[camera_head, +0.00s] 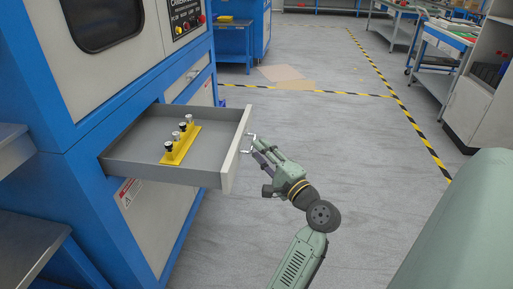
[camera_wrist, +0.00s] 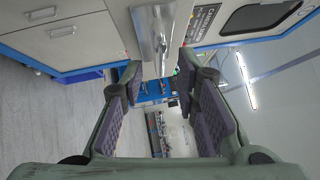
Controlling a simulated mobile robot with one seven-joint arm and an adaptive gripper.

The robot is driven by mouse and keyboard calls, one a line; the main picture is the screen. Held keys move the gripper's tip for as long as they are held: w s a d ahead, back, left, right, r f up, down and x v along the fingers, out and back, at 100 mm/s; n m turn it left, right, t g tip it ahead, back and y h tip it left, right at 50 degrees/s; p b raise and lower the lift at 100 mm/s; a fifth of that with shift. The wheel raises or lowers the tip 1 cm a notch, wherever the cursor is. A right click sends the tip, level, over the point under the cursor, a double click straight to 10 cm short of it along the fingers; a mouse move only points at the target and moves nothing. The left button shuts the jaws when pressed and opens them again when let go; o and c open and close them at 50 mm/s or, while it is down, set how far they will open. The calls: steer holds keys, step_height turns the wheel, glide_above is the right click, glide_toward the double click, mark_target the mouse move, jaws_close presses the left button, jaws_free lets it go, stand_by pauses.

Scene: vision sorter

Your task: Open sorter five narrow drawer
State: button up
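The narrow drawer (camera_head: 215,180) of the blue and off-white sorter (camera_head: 130,75) stands pulled well out in the head view. A yellow rack (camera_head: 181,146) with several small black-and-white knobbed pieces lies inside it. The drawer's metal handle (camera_head: 250,142) sticks out from its front. My gripper (camera_head: 259,151) is at the handle, just to its right. In the wrist view my gripper (camera_wrist: 159,72) has its two fingers spread apart, with a bright metal piece, apparently the handle (camera_wrist: 158,44), ahead between them. Contact with the handle cannot be made out.
A metal side shelf (camera_head: 15,148) stands at the left of the sorter. The grey floor (camera_head: 345,165) right of the drawer is clear, with yellow-black tape (camera_head: 405,110) farther off. Workbenches (camera_head: 440,80) and a light cabinet (camera_head: 475,100) stand at the right.

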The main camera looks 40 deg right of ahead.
steer(key=s+a+f, duration=0.1)
steer(key=s, duration=0.8)
steer(key=shift+a+f, duration=0.1)
steer(key=shift+f, duration=0.05)
